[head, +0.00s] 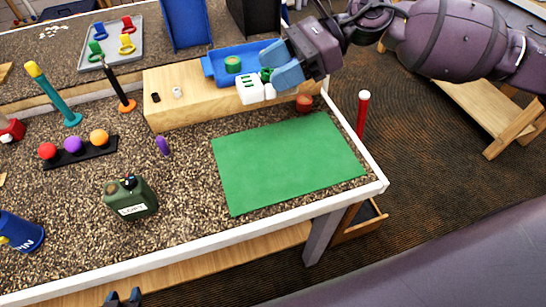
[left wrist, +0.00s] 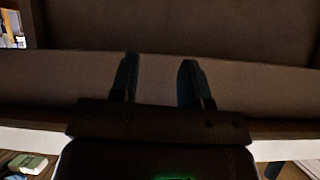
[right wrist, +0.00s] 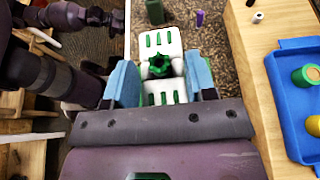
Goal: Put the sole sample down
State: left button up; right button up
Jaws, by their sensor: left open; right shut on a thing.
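The sole sample (head: 249,91) is a white block with green slots and a green knob. My right gripper (head: 272,78) is shut on it by the knob, in front of the blue tray at the wooden block. In the right wrist view the sample (right wrist: 163,58) sits between the two blue fingers (right wrist: 160,85), its slotted face toward the camera. In the head view I cannot tell whether it touches the wood. My left gripper (head: 122,298) is at the bottom edge of the head view, open and empty; the left wrist view shows its fingers (left wrist: 157,80) apart.
A bare green mat (head: 285,160) lies at the table's right front. The wooden block (head: 200,105) carries a blue tray (head: 212,66) with a green roll. A red post (head: 363,112) stands at the right edge; a green canister (head: 131,198) stands left of the mat.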

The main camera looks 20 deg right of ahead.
jog(key=shift+a, duration=0.15)
jog(key=shift+f, duration=0.4)
notch_tip(320, 180, down, 19)
jog(key=shift+r+b, duration=0.2)
jog(key=shift+b, duration=0.9)
jog(key=shift+f, duration=0.25)
pick_arm(q)
jog(key=shift+w+d+f, duration=0.1)
jog(key=shift+w+f, duration=0.35)
jog(key=shift+f, duration=0.1)
pick_arm(e)
jog(key=shift+f, duration=0.1)
